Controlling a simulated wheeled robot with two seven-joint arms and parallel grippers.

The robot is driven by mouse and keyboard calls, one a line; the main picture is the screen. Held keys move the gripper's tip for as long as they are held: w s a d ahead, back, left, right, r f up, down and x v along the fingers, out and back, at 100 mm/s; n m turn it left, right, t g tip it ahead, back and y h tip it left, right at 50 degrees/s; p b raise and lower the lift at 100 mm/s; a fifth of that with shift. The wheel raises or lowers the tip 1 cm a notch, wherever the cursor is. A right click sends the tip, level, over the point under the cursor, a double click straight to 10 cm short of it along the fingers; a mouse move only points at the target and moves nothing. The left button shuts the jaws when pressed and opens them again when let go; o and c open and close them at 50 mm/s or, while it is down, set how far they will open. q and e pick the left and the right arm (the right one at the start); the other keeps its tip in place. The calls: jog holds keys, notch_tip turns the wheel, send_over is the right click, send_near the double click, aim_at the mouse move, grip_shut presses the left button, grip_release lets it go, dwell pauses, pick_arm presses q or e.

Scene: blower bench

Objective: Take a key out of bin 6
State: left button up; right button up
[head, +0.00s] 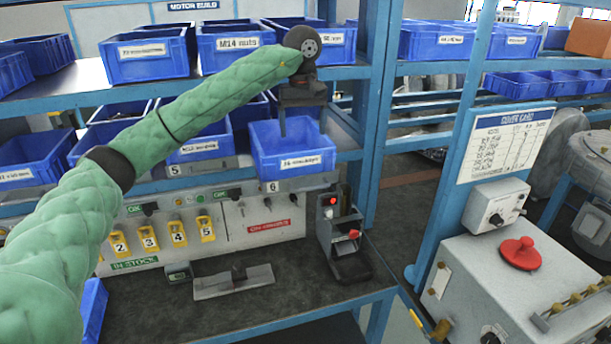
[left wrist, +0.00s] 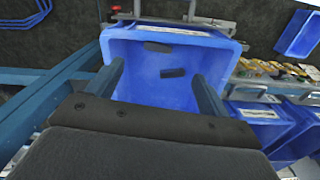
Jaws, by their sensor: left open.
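Bin 6 is a blue bin (head: 292,160) on the lower shelf, above a plate marked 6 (head: 272,187). It also shows in the left wrist view (left wrist: 130,50), with two small dark pieces, which look like keys, on its floor: one (left wrist: 157,47) by the label side and another (left wrist: 173,73) nearer the middle. My left gripper (head: 303,115) hangs over the bin, pointing down. In the left wrist view, its two fingers are spread wide and nothing is between them (left wrist: 160,88). Whether the fingertips are below the rim is hard to tell. My right gripper is not in view.
A blue shelf post (head: 375,110) stands just right of the bin. Other blue bins (head: 200,140) sit to its left, and an upper shelf (head: 200,75) carries more. Below are yellow numbered tags (head: 178,233) and a dark bench top (head: 250,310). A grey machine (head: 510,290) stands right.

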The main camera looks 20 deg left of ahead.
pick_arm(q)
jog(key=f+b, duration=0.1)
jog(key=f, duration=0.1)
jog(key=w+f+b, duration=0.1)
jog(key=f+b, duration=0.1)
jog(key=shift+f, duration=0.1)
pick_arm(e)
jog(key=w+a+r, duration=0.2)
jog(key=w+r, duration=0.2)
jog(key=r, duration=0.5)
pick_arm(q)
jog(key=shift+f+p, duration=0.35)
jog(key=shift+f, duration=0.9)
notch_tip(320, 180, down, 5)
jog(key=p, duration=0.3)
jog(key=shift+a+r, duration=0.1)
jog(key=shift+r, duration=0.05)
jog(key=shift+f, duration=0.35)
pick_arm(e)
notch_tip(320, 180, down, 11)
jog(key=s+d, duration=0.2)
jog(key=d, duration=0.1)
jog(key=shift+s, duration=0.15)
pick_arm(q)
jog(key=shift+c, duration=0.4)
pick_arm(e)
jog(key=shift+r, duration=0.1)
pick_arm(q)
jog(key=c, duration=1)
